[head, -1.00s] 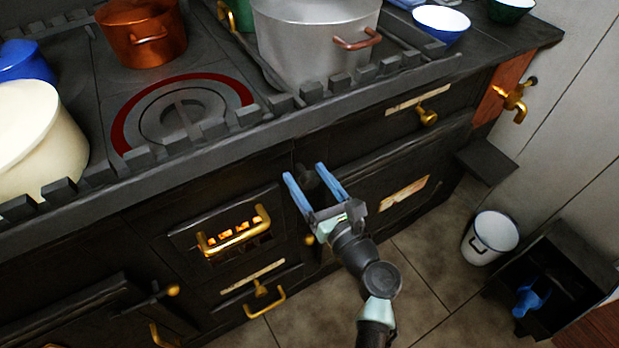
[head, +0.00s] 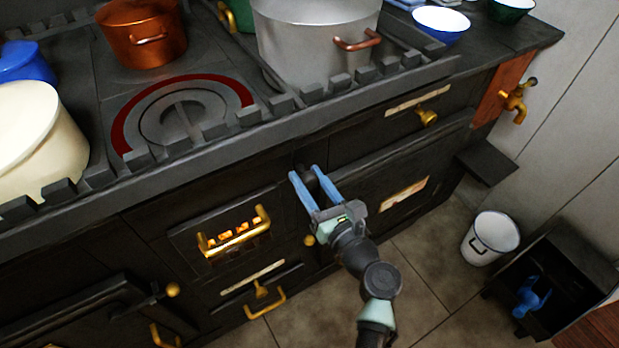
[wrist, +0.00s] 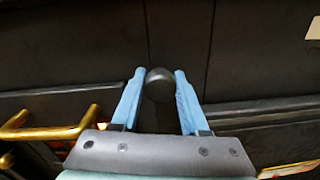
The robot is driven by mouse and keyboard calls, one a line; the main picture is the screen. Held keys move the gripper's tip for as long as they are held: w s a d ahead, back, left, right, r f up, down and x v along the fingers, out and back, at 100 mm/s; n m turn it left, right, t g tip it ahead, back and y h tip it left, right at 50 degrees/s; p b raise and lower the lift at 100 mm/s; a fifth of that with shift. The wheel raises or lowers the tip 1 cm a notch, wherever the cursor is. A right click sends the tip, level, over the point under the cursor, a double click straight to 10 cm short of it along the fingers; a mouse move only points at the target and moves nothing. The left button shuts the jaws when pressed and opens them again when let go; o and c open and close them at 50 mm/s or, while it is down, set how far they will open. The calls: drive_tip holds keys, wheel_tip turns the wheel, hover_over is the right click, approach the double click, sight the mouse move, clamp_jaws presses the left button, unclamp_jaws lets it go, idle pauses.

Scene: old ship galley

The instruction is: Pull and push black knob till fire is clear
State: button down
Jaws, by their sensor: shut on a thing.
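The black knob (wrist: 159,84) sits on the dark stove front, between the blue fingers of my gripper (wrist: 160,76) in the wrist view. In the head view the knob (head: 309,181) shows between the fingertips of my gripper (head: 308,172), to the right of the firebox door. My gripper is shut on the knob. The fire (head: 233,233) glows orange behind the grate of the firebox door, below the red-ringed hob. The knob's stem is hidden from view.
A brass handle (head: 236,240) crosses the firebox door to the left of my gripper and also shows in the wrist view (wrist: 42,131). A white bucket (head: 490,238) and a dark box (head: 560,285) stand on the floor at right. Pots stand on the stove top.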

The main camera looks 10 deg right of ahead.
sight(313, 184)
drive_tip(key=shift+s+d, duration=0.1)
idle(0.7)
drive_tip(key=p+v, duration=0.2)
drive_tip(key=v, duration=0.4)
drive_tip(key=shift+s+d+p, duration=0.2)
drive_tip(key=shift+p, duration=0.2)
drive_tip(key=shift+c, duration=2.1)
unclamp_jaws()
drive_tip(key=p+v, duration=0.1)
drive_tip(key=v, duration=1.2)
drive_tip(key=shift+a, duration=0.1)
